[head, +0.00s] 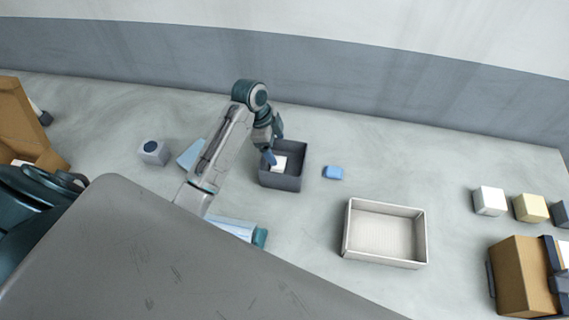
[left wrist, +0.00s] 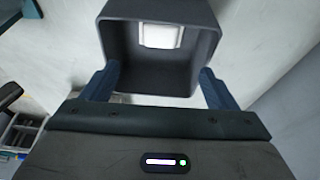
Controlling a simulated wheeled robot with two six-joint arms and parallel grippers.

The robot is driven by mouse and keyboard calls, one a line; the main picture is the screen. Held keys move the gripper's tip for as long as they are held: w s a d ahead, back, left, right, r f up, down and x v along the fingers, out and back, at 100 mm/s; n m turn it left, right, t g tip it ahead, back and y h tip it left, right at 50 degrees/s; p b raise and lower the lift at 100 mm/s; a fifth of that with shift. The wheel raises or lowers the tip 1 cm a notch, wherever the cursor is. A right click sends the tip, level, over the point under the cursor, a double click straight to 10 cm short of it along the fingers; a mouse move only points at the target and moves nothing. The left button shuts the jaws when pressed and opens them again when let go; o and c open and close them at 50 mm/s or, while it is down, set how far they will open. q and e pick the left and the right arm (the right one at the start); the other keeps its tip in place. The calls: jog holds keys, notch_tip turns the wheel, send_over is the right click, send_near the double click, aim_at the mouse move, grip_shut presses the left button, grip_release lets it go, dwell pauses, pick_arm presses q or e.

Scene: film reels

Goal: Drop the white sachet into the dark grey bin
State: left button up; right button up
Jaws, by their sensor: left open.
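The dark grey bin (head: 284,181) stands on the pale surface near the middle of the head view. The white sachet (head: 280,163) lies inside the bin; the left wrist view also shows the sachet (left wrist: 160,36) against the bin's inside. My left gripper (head: 274,148) is over the bin, with its blue fingers spread. In the left wrist view the left gripper (left wrist: 158,84) is open with nothing between its fingers, and the bin (left wrist: 205,50) is ahead of it. The sachet is apart from the fingers. My right gripper is not in view.
A blue block (head: 333,172) lies just right of the bin. An empty white tray (head: 385,232) stands further right. A grey cube (head: 152,153) is to the left. Several blocks and a brown box (head: 519,278) are at the far right.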

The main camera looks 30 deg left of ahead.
pick_arm(q)
jog(key=v, duration=0.9)
jog(key=shift+a+r+p, duration=0.15)
jog(key=shift+r+p, duration=0.1)
jog(key=shift+p, duration=0.15)
jog(key=shift+s+f, duration=0.1)
